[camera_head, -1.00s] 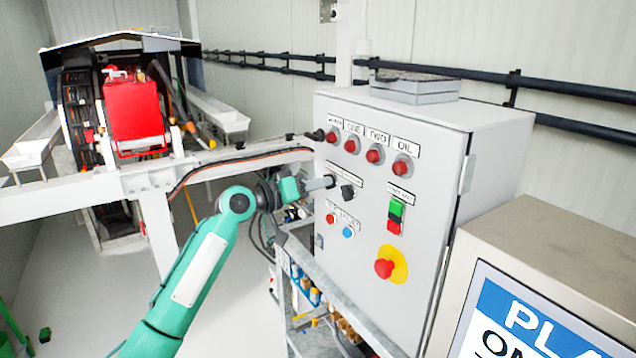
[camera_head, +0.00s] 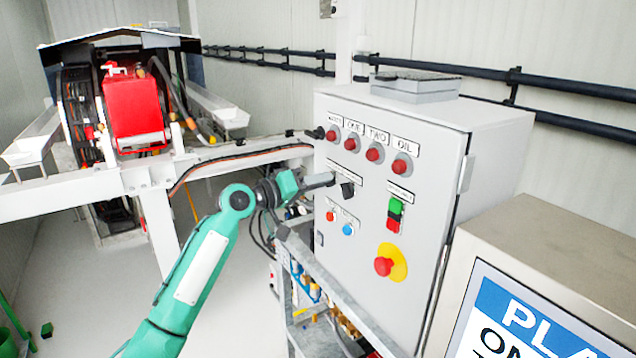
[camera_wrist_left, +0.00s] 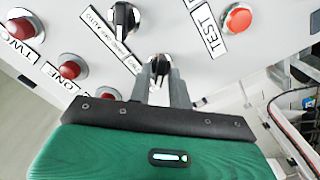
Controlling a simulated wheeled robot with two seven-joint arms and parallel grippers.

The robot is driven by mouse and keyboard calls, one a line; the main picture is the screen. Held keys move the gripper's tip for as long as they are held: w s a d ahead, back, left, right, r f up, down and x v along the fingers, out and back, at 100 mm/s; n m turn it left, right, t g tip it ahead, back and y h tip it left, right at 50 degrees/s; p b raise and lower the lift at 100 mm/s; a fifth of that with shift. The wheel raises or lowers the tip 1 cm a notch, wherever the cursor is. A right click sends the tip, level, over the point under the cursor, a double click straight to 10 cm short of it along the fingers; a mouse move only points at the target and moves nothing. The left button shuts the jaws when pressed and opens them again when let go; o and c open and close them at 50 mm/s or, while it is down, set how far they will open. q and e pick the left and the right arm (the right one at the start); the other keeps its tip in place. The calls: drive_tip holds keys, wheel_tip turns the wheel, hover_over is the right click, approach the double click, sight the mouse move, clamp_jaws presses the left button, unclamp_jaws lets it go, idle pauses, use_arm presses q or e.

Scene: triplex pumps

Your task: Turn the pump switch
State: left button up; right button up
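The grey control cabinet (camera_head: 385,240) faces my left arm. Its front carries two black rotary knobs. One black knob (camera_head: 347,190) is free, just right of my left gripper (camera_head: 330,180); it also shows in the wrist view (camera_wrist_left: 125,18). The other black knob (camera_wrist_left: 158,66) sits between the fingertips of my left gripper (camera_wrist_left: 160,78), which look closed around it. That knob is hidden behind the fingers in the head view. Its label is partly covered, so I cannot read which switch it is. My right gripper is out of view.
Red lamps (camera_head: 373,155) line the cabinet top. Below are red (camera_head: 331,216) and blue (camera_head: 348,230) buttons, a green-red switch (camera_head: 395,211) and a red emergency stop (camera_head: 384,266). White beams (camera_head: 75,196) cross the left.

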use_arm(q)
drive_tip(key=shift+o, duration=0.9)
drive_tip(key=b+v, duration=0.5)
drive_tip(key=v, duration=0.9)
drive_tip(key=shift+b, duration=0.35)
